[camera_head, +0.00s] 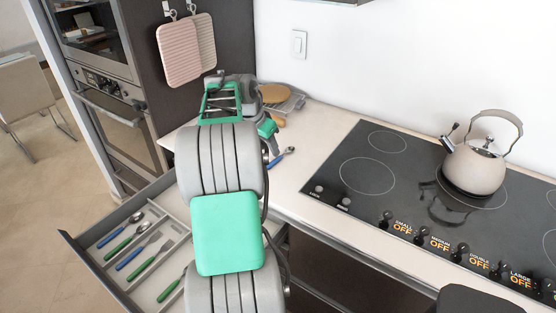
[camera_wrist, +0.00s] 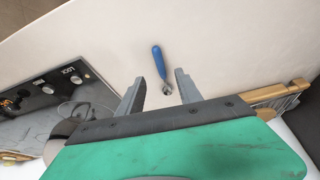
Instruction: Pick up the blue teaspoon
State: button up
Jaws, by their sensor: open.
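The blue teaspoon (camera_head: 280,157) lies on the light countertop, left of the cooktop, beside my arm. In the wrist view the blue teaspoon (camera_wrist: 160,65) lies with its blue handle pointing away and its metal bowl close to the gap between my fingers. My gripper (camera_wrist: 158,82) is open and empty, with one finger on each side of the spoon's bowl end. I cannot tell how high the fingers are above the counter. In the head view my arm hides part of the counter, and the fingers are not clearly visible there.
A black cooktop (camera_head: 370,165) with a kettle (camera_head: 474,170) stands to the right. An open drawer (camera_head: 110,262) with several utensils is at the lower left. A rack with wooden items (camera_head: 275,95) stands behind my gripper. Stacked ovens (camera_head: 118,130) are at the left.

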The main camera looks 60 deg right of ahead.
aim_at(275, 159)
jog(key=x, duration=0.4)
jog(key=p+x, duration=0.1)
jog(key=x, duration=0.2)
jog(key=shift+d+r, duration=0.1)
jog(key=shift+d, duration=0.25)
grip_shut()
dwell(0.3)
